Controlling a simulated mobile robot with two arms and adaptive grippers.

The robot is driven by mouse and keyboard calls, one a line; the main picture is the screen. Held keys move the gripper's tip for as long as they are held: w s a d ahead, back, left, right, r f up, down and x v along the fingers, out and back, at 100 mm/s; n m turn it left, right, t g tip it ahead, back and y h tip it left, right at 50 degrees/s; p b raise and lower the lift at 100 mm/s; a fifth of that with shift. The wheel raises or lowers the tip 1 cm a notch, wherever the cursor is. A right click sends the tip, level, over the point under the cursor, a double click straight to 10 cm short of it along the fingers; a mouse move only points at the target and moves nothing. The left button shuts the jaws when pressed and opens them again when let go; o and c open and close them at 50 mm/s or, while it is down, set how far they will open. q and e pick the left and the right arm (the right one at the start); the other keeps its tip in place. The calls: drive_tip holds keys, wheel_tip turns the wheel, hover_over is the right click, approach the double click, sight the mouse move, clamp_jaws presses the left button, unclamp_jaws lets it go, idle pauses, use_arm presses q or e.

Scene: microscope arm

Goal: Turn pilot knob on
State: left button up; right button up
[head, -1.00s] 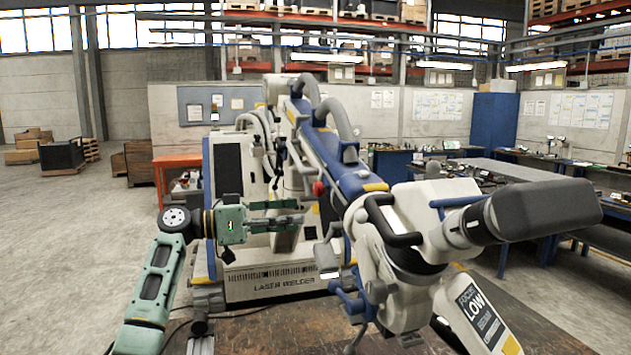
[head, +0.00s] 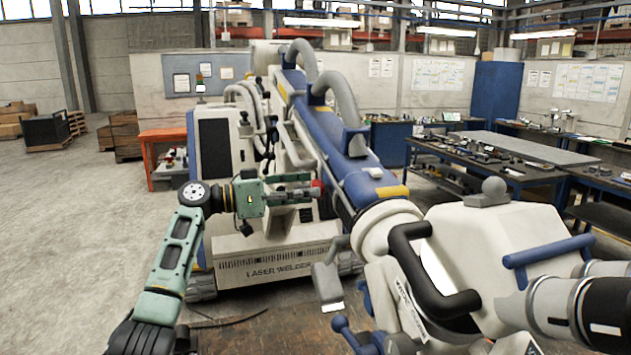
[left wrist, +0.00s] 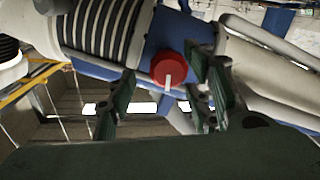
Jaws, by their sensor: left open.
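The pilot knob is a red round knob (left wrist: 170,68) with a white mark, on a blue part of the microscope arm. In the left wrist view it shows between my open fingers, a little nearer the right one, with its white mark pointing down in the picture. In the head view only a bit of red (head: 318,185) shows at my fingertips. My left gripper (head: 306,191) points right toward the knob, its jaws open and empty. I cannot tell whether a finger touches the knob. My right gripper is not in view.
The white and blue laser welder (head: 280,264) stands behind my left gripper. The large microscope head (head: 490,250) fills the right front. A ribbed hose (left wrist: 105,28) runs close to my left finger in the wrist view. Open floor (head: 70,230) lies to the left.

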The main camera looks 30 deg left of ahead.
use_arm(q)
drive_tip(key=shift+p+x, duration=0.45)
drive_tip(key=shift+x, duration=0.8)
drive_tip(key=shift+w+f, duration=0.2)
drive_tip(key=shift+w, duration=0.2)
drive_tip(key=shift+s, duration=0.1)
drive_tip(key=shift+c, duration=0.5)
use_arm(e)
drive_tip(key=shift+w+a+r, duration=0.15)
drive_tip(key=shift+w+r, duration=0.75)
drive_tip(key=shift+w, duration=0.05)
use_arm(q)
drive_tip(key=c, duration=0.6)
drive_tip(key=shift+f, duration=0.1)
drive_tip(key=c, duration=0.4)
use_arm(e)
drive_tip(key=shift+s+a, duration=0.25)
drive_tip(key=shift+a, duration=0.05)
